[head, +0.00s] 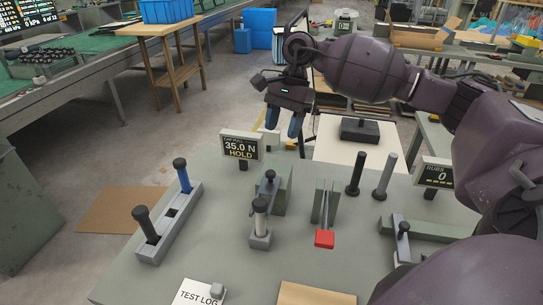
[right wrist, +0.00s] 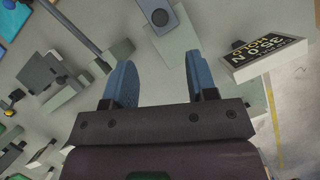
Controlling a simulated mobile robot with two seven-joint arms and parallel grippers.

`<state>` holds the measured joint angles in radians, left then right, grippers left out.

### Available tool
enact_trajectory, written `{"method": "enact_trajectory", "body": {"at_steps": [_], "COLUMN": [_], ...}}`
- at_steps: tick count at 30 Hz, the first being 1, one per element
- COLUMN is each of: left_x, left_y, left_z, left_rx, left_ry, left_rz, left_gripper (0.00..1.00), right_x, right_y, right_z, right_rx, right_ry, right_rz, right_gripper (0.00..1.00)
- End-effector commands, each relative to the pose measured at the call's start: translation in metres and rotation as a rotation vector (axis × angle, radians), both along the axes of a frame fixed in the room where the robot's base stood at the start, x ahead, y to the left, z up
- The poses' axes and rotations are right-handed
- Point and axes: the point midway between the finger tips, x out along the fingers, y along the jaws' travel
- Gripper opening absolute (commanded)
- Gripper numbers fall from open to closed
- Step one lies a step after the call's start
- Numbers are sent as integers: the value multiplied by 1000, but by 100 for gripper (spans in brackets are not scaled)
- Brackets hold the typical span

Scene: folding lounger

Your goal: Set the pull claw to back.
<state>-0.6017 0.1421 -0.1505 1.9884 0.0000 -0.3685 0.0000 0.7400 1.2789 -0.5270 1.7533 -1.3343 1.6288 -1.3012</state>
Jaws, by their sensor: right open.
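No part is labelled as the pull claw, and I cannot tell for certain which one it is. A likely part is the grey upright block with a dark knob (head: 270,176), behind a pale cylinder (head: 260,218) on a small base. A display (head: 240,148) reading 35.0 N HOLD stands to their left; it also shows upside down in the right wrist view (right wrist: 264,58). My right gripper (head: 284,120) is open and empty, blue fingers pointing down, above and beyond the bench's far edge in the head view. Its spread fingers also show in the right wrist view (right wrist: 158,78). My left gripper is out of view.
A grey slotted rail (head: 170,222) with two knobbed posts stands at the left. A test log sheet (head: 195,293) lies in front.

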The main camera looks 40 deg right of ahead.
Motion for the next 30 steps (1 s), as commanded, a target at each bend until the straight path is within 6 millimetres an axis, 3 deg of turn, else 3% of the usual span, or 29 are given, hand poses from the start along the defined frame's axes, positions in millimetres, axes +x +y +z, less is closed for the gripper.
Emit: {"method": "enact_trajectory", "body": {"at_steps": [7, 21, 30], "left_x": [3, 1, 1], "left_y": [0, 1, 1], "left_z": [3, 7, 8], "left_rx": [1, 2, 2], "left_ry": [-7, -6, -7], "left_rz": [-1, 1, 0], "left_gripper": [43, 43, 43], "right_x": [-2, -11, -13], "right_y": [5, 32, 39], "right_z": [-12, -81, -99], "right_rx": [0, 1, 0], "right_ry": [1, 2, 1], "right_rz": [2, 1, 0], "right_gripper": [52, 52, 52]}}
